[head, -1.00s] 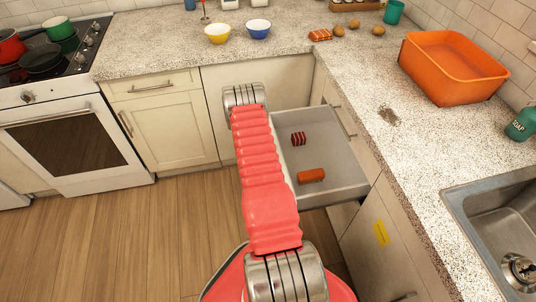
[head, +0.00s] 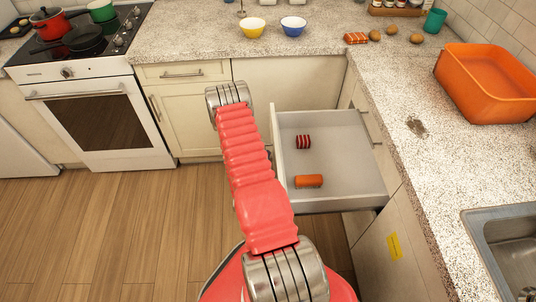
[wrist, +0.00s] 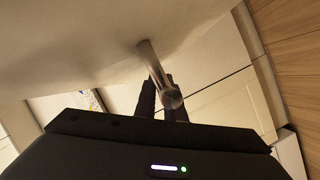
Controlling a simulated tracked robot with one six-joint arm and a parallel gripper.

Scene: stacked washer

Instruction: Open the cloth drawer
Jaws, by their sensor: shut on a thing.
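The drawer (head: 340,138) stands pulled out leftward from the right-hand counter, with its grey inside in view. A red-and-dark striped rolled cloth (head: 303,142) and an orange rolled cloth (head: 308,181) lie in it. The drawer's cream front (head: 278,150) is seen edge-on beside my red arm. In the wrist view, a metal bar handle (wrist: 153,62) sticks out along the cream front (wrist: 90,45). My gripper (wrist: 162,92) is shut on this handle, its dark fingers on either side of it. In the head view my gripper is hidden behind my arm.
The oven (head: 102,125) stands at the left and the corner cabinet (head: 185,110) at the back. The right counter (head: 430,160) carries an orange tub (head: 490,85) and a sink (head: 510,235). Wooden floor (head: 100,230) is clear on the left.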

